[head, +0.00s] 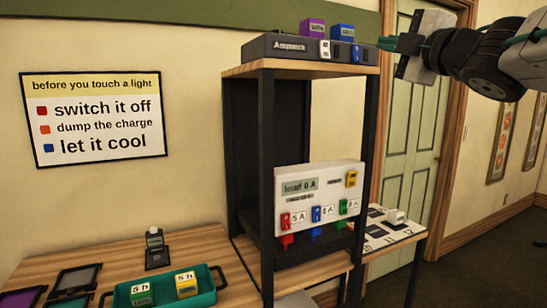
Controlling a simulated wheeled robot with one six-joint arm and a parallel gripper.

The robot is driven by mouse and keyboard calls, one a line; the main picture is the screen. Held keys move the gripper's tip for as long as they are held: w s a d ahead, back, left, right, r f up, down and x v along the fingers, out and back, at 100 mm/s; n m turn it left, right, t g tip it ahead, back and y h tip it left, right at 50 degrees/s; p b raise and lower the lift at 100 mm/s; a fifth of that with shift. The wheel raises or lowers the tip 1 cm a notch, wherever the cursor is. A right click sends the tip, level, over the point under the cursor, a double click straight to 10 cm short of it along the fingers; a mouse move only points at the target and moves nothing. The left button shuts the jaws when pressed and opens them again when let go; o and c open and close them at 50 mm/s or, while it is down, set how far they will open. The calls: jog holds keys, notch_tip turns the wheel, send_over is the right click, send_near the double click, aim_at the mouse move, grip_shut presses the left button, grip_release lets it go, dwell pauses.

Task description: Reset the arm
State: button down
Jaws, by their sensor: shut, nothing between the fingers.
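My arm reaches in from the upper right. My gripper (386,43) points left and is shut and empty. In the picture its tips are just right of the dark box marked Ampatch (283,46), which sits on top of a shelf rack (262,140). I cannot tell whether the tips touch the box. A purple block (312,29) and a blue block (342,32) stand on the box.
A white panel (318,178) with coloured plugs stands in the rack. A teal tray (206,297) with blocks lies on the wooden table at the lower left. A sign (94,118) hangs on the left wall. A green door (413,140) is behind my arm.

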jog(key=d+f+m+g+h, duration=0.4)
jog(key=d+f+m+h, duration=0.5)
jog(key=f+m, duration=0.2)
jog(key=s+d+f+m+g+h, duration=0.15)
jog(key=s+f+m+g, duration=0.4)
jog(key=f, duration=0.55)
jog(key=s+a+f+m+g+y, duration=0.2)
jog(key=s+a+f+g, duration=0.2)
jog(key=s+f, duration=0.5)
jog(key=s+a+f+m+g+y, duration=0.2)
jog(key=s+a+f+g, duration=0.3)
jog(key=s+f, duration=0.4)
jog(key=s+a, duration=0.1)
jog(key=s, duration=0.2)
jog(key=shift+s+y, duration=0.35)
jog(key=shift+s, duration=0.05)
